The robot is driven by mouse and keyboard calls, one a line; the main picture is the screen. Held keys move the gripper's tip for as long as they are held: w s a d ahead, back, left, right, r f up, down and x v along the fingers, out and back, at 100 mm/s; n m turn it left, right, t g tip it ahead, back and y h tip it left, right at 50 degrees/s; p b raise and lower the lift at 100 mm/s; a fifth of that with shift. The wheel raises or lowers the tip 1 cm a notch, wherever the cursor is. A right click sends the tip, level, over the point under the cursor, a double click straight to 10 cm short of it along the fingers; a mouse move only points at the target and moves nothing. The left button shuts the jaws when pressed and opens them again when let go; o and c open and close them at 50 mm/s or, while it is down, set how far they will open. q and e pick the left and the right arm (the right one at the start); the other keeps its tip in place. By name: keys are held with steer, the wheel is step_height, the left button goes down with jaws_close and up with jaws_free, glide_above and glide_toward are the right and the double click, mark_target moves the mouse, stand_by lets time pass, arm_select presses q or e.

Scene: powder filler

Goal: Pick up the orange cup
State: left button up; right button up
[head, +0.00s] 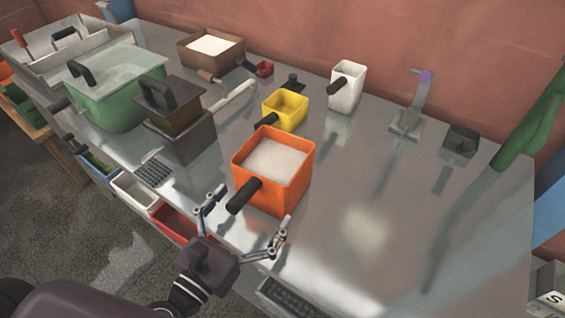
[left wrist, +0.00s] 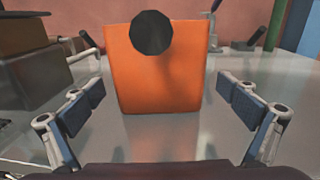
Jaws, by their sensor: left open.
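The orange cup (head: 279,187) is a square container full of pale powder. It stands upright on the metal counter, with a black handle (head: 244,195) sticking out toward me. My left gripper (head: 243,213) is open just in front of the cup, its fingers spread apart. In the left wrist view the orange cup (left wrist: 157,75) is centred beyond and between the two open fingers (left wrist: 167,105), with the round handle end (left wrist: 152,33) facing the camera. The fingers do not appear to touch it. My right gripper is not in view.
A yellow cup (head: 284,110) stands just behind the orange one, and a white cup (head: 346,86) further back. A dark machine block (head: 190,140) and green container (head: 105,105) stand to the left. A metal stand (head: 408,121) is at the back right. The counter's right part is clear.

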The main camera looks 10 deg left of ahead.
mark_target(259, 195)
arm_select(q)
steer(key=shift+w+d+r, duration=0.1)
steer(key=shift+w+r, duration=0.05)
steer(key=shift+w, duration=0.25)
steer(key=shift+w+r+p, duration=0.1)
steer(key=shift+w+p, duration=0.2)
steer(key=shift+p, duration=0.2)
steer(key=shift+p+x, duration=0.7)
steer(key=shift+x, duration=0.1)
steer(key=p+x, duration=0.2)
steer(key=x, duration=0.2)
steer(key=shift+w, duration=0.25)
steer(key=shift+w+f, duration=0.2)
steer(key=shift+f, duration=0.05)
steer(key=shift+d+f, duration=0.1)
steer(key=c, duration=0.8)
steer(key=shift+c, duration=1)
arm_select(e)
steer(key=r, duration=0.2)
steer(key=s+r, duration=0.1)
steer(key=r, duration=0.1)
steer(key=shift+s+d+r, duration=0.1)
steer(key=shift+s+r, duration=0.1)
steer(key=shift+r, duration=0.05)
